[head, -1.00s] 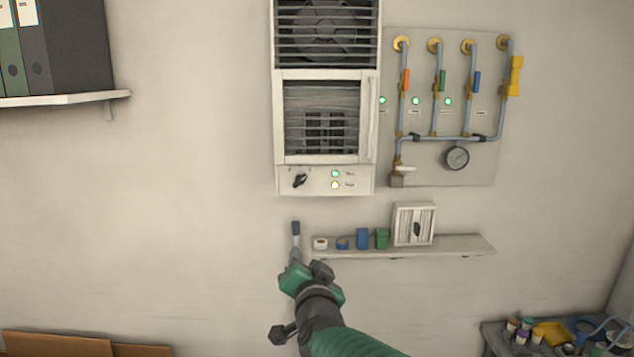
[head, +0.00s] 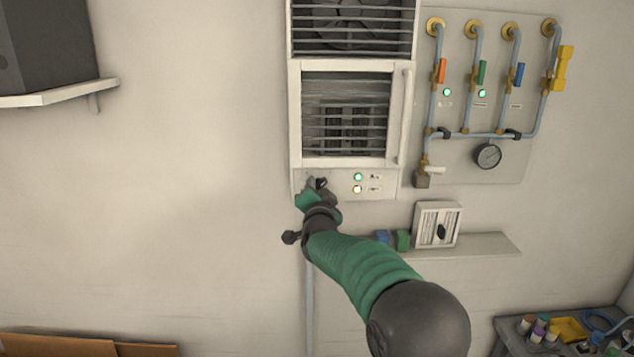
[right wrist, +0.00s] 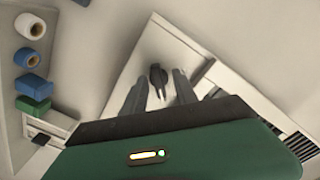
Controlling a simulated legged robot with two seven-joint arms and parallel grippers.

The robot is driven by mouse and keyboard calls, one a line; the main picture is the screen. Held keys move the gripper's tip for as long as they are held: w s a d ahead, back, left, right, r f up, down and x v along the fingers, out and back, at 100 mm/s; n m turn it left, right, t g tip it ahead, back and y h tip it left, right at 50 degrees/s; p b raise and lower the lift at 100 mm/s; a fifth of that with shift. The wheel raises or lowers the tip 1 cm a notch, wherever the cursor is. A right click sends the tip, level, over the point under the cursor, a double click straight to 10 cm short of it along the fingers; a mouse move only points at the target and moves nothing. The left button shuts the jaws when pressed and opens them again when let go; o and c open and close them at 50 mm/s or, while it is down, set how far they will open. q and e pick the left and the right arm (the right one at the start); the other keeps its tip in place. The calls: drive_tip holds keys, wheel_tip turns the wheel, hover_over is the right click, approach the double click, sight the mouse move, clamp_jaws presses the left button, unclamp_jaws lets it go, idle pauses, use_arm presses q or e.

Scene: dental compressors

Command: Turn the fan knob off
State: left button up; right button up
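The white wall unit (head: 294,120) has a fan behind slats at its top and a control panel (head: 385,182) at its bottom. The dark fan knob (head: 321,183) is at the panel's left, partly hidden by my right gripper (head: 314,186). In the right wrist view the knob (right wrist: 157,77) shows ahead of and between the two grey fingertips of my right gripper (right wrist: 158,88). The fingers are apart, with a gap visible on each side of the knob. I cannot tell whether they touch it. My left gripper is not in view.
A pipe panel (head: 510,165) with coloured valves and a gauge (head: 487,156) is at the right. A small shelf (head: 485,245) with blocks and a vented box (head: 437,224) sits below.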

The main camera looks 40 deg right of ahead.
drive_tip(key=shift+w+d+f, duration=0.1)
drive_tip(key=shift+w+d, duration=0.15)
drive_tip(key=shift+d, duration=0.25)
drive_tip(key=shift+s+d, duration=0.15)
drive_tip(key=shift+s, duration=0.35)
drive_tip(key=shift+s+r, duration=0.15)
drive_tip(key=shift+r, duration=0.05)
drive_tip(key=shift+c, duration=0.7)
drive_tip(key=shift+a, duration=0.2)
drive_tip(key=shift+c, duration=1.1)
drive_tip(key=shift+w+a, duration=0.25)
drive_tip(key=shift+a, duration=0.05)
clamp_jaws()
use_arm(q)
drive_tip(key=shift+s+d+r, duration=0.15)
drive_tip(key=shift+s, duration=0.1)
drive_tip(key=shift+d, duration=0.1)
use_arm(e)
drive_tip(key=shift+s+d+f, duration=0.1)
